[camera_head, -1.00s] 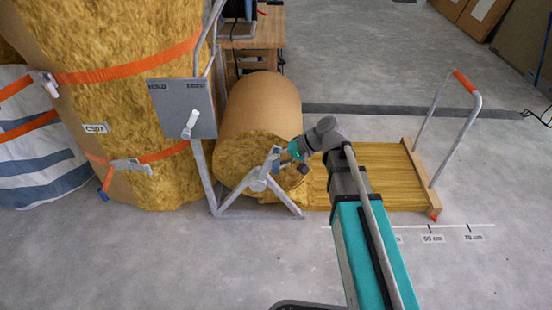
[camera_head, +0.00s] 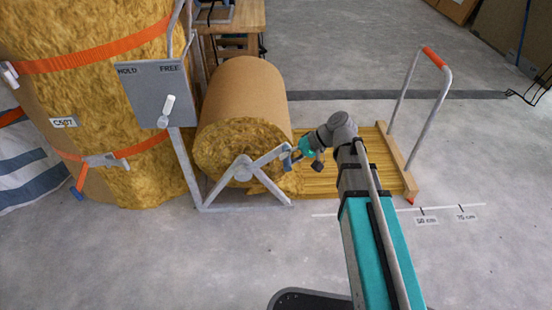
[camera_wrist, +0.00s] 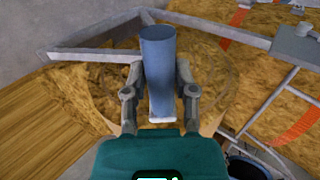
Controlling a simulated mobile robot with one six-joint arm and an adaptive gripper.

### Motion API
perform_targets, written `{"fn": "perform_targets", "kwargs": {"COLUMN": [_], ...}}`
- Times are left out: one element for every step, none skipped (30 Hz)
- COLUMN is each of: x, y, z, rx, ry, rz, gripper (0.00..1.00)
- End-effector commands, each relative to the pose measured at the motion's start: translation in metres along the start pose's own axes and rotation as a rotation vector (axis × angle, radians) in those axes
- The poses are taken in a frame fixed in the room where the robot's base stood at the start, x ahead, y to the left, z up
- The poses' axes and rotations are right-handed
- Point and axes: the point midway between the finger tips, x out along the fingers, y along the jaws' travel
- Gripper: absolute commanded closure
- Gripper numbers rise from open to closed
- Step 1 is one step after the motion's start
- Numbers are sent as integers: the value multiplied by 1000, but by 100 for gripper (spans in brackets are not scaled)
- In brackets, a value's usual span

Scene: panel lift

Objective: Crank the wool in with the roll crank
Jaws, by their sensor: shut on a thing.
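The roll crank (camera_head: 268,159) is a grey arm on the near end of the wool roll (camera_head: 240,112), reaching right and slightly up from the hub. My gripper (camera_head: 294,155) is shut on its blue-grey handle; the wrist view shows the handle (camera_wrist: 159,45) upright between both fingers (camera_wrist: 161,75). The yellow wool sheet (camera_head: 345,180) lies on the floor right of the roll, partly behind my arm. Its outer end has a wooden bar (camera_head: 396,165) with an orange-gripped metal handle (camera_head: 432,58). The grey lever box (camera_head: 150,92) has its white lever tilted towards FREE.
A floor scale (camera_head: 440,207) runs along the sheet's near side, with 50 cm and 75 cm labels. A large strapped wool bale (camera_head: 85,110) stands left of the roll. A wooden table (camera_head: 240,15) stands behind. The floor in front is clear.

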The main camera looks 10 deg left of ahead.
Motion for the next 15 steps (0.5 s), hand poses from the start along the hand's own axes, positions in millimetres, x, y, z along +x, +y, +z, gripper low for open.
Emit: {"fn": "perform_targets", "kwargs": {"x": [4, 4, 4, 4, 5, 5, 5, 5, 5, 5, 5, 5, 5, 5, 5], "y": [12, 15, 19, 22, 25, 28, 30, 32, 34, 35, 36, 38, 38, 39, 39], "z": [2, 2, 2, 2, 2, 3, 3, 3, 3, 3, 3, 3, 3, 3, 3], "rx": [1, 0, -1, -1, -1, -1, -1, -1, -1, -1, -1, -1, -1, -1, -2], "ry": [-4, -5, -5, -5, -5, -5, -6, -6, -6, -6, -7, -7, -7, -7, -8], "rz": [3, 3, 3, 3, 3, 3, 3, 3, 3, 3, 3, 3, 3, 3, 3], "gripper": [100, 100, 100, 100, 100, 100, 100, 100, 100, 100, 100, 100, 100, 100, 100]}}
